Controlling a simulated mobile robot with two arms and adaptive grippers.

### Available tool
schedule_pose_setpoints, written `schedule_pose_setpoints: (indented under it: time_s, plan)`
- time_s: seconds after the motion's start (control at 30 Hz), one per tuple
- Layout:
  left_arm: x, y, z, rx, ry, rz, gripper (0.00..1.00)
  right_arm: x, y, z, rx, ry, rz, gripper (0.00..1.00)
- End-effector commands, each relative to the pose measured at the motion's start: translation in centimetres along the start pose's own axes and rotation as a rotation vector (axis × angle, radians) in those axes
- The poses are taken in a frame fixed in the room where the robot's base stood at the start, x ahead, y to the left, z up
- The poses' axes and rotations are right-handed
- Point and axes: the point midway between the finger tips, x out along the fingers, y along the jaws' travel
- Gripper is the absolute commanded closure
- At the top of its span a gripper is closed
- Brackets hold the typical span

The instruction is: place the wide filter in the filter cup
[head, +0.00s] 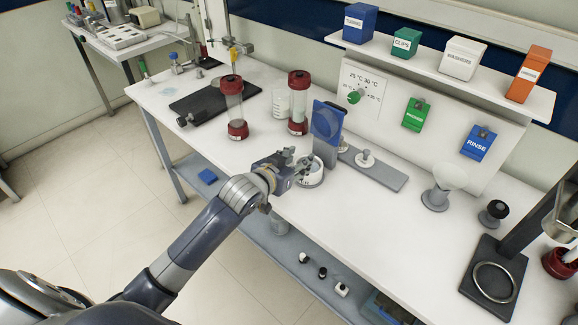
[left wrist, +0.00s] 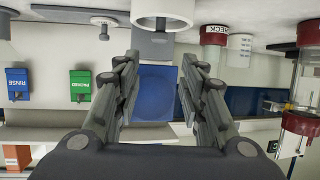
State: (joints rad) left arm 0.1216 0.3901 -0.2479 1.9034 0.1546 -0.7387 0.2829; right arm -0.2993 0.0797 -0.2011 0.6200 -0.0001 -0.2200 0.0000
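My left gripper (head: 302,166) reaches over the front edge of the bench, beside a round white cup (head: 311,178), which may be the filter cup. In the left wrist view, which is upside down, my gripper's fingers (left wrist: 160,92) are spread apart, with nothing seen held between them. A round white opening (left wrist: 163,12), likely the same cup, shows at the top edge of that view, beyond the fingers. A blue panel (head: 327,122) stands behind the cup; it also shows between the fingers (left wrist: 157,92). I cannot clearly pick out the wide filter. My right gripper is out of view.
A grey rail (head: 381,172) with white knobs lies right. A funnel (head: 447,183) and black stand (head: 494,278) are further right. Bare bench lies between.

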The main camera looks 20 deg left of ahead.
Motion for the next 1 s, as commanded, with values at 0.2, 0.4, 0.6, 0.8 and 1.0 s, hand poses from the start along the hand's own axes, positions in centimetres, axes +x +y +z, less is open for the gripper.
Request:
schedule_pose_setpoints:
  time_s: [0.2,0.4,0.6,0.8,1.0]
  plan:
    - [-3.2,0.0,0.1,0.000,-0.001,0.000,0.62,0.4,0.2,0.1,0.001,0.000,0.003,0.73]
    - [-4.3,0.1,0.0,0.000,-0.001,0.001,0.62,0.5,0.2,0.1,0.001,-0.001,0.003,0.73]
    - [-4.4,0.0,0.0,0.000,-0.001,0.000,0.62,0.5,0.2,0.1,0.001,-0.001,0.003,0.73]
    - [-4.4,0.0,0.0,0.000,0.000,0.001,0.62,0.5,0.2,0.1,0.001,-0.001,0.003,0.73]
    - [-5.0,0.6,1.7,-0.001,-0.042,-0.001,0.62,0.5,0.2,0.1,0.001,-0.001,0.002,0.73]
